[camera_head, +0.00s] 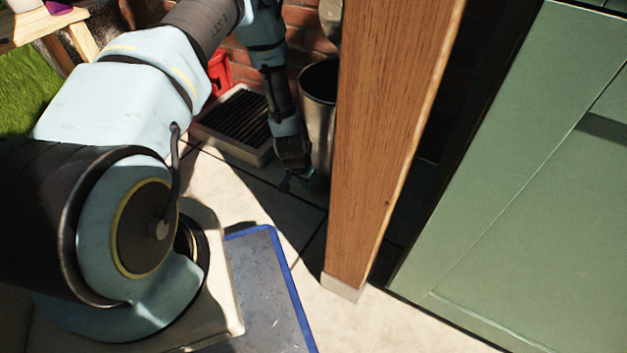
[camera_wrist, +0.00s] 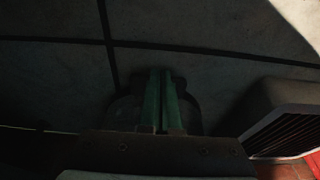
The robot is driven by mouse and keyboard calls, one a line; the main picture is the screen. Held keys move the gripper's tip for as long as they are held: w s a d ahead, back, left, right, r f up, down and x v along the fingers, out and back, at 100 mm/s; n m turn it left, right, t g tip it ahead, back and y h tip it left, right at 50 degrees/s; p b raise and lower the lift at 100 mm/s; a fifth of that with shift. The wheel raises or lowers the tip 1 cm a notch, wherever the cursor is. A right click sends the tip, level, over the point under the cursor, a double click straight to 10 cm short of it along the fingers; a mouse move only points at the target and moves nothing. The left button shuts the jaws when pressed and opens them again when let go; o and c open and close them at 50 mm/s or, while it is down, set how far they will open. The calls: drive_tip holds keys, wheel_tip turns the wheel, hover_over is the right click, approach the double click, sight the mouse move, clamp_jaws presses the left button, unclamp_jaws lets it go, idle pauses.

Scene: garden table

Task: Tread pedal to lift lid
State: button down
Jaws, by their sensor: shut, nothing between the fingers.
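The metal bin (camera_head: 318,120) stands against the brick wall, partly hidden by a wooden post. Its top shows a dark opening, and a metal piece that looks like its raised lid (camera_head: 330,14) is above it. My gripper (camera_head: 305,181) points down at the foot of the bin, close to the floor. In the wrist view its green fingers (camera_wrist: 161,98) are shut together and empty. A dark rounded shape, possibly the pedal (camera_wrist: 181,84), lies at the fingertips. Shadow hides whether they touch it.
The wooden post (camera_head: 385,140) stands just right of the bin. A grated drain box (camera_head: 237,122) is left of it, also in the wrist view (camera_wrist: 285,115). A red object (camera_head: 219,72) is behind. A green panel (camera_head: 520,180) fills the right.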

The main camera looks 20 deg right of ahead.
drive_tip(key=p+v, duration=0.2)
drive_tip(key=v, duration=0.5)
idle(0.6)
drive_tip(key=w+a+r+n+p, duration=0.1)
drive_tip(key=w+a+r, duration=0.1)
drive_tip(key=a+r, duration=0.35)
drive_tip(key=w+a+r+n, duration=0.1)
drive_tip(key=a+r+n, duration=0.1)
drive_tip(key=r, duration=0.7)
drive_tip(key=w+a+r+n+p, duration=0.1)
drive_tip(key=w+a+r, duration=0.15)
drive_tip(key=r, duration=0.55)
drive_tip(key=s+a+r+n+y+p, duration=0.1)
drive_tip(key=s+a+r+n, duration=0.3)
drive_tip(key=a+r, duration=0.45)
drive_tip(key=s+a+r+n+y, duration=0.1)
drive_tip(key=s+a+r, duration=0.55)
drive_tip(key=r, duration=0.25)
wheel_tip(320, 180, up, 38)
drive_tip(key=p, duration=3.8)
